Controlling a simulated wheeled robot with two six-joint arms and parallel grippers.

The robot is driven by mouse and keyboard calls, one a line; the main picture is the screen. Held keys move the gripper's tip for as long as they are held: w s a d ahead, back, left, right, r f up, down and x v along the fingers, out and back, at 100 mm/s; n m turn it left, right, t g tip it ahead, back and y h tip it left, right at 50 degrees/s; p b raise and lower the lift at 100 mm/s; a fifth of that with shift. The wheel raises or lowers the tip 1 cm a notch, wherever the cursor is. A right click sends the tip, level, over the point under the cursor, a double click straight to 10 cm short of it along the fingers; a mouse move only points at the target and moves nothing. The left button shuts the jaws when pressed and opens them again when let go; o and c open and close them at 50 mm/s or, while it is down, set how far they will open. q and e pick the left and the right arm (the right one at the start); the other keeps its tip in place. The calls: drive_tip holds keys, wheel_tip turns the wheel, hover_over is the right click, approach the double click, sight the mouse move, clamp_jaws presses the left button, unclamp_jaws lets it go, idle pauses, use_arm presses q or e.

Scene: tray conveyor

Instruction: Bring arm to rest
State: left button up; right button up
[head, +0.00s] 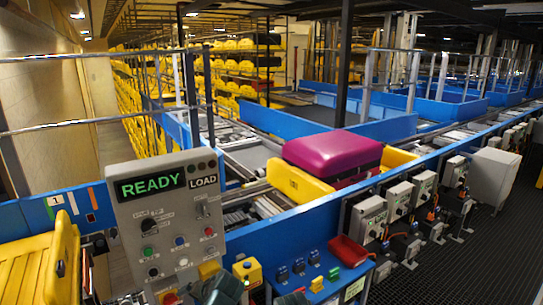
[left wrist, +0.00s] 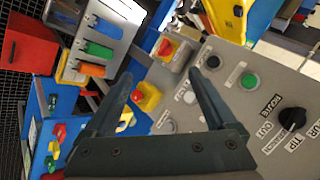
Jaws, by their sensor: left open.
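My left gripper (left wrist: 160,75) is open in the left wrist view, its two dark fingers apart with nothing held between them. Beyond the fingers is the grey control panel (left wrist: 240,110), with a green button, a black button and a black knob. A yellow box with a red button (left wrist: 138,96) shows between the fingers, apparently beyond them. In the head view the control panel (head: 165,225) reads READY and LOAD. Dark parts at the bottom edge there look like my gripper, mostly cut off. My right gripper is in neither view.
A magenta suitcase (head: 332,152) lies in a yellow tray (head: 298,184) on the conveyor behind the blue side rail (head: 290,225). A red bin (head: 350,251) and small coloured items sit on a blue shelf. Grey switch boxes line the rail.

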use_arm(q)
drive_tip(key=s+d+f+m+g+h+b, duration=0.1)
drive_tip(key=s+d+f+g+h+b, duration=0.4)
drive_tip(key=s+d+f+b, duration=0.7)
drive_tip(key=s+d+f+h, duration=0.1)
drive_tip(key=s+d+f, duration=0.2)
drive_tip(key=d+f, duration=0.2)
drive_tip(key=shift+d+f+b, duration=0.15)
drive_tip(key=shift+f+b, duration=0.15)
drive_tip(key=shift+f, duration=0.45)
